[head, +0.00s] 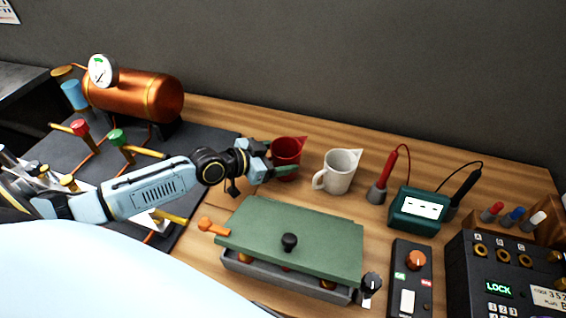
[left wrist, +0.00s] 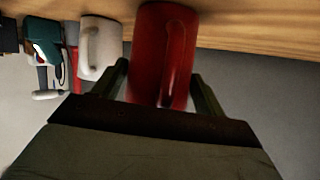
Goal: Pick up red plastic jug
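The red plastic jug (head: 287,150) stands upright on the wooden bench, left of a white jug (head: 338,170). My left gripper (head: 270,160) is at the red jug's left side, its fingers pointing at it. In the left wrist view the red jug (left wrist: 165,50) shows upside down, with its handle toward the palm. The fingers of my left gripper (left wrist: 163,88) are spread, one on each side of the jug and handle, with no clear grip. Contact between fingers and jug cannot be told. My right gripper is not in view.
A green-lidded box (head: 290,235) stands in front of the jugs. A teal meter (head: 417,210) with red and black probes is to the right. A copper tank (head: 135,95) and valves are at the left. Bare wood lies behind the jugs.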

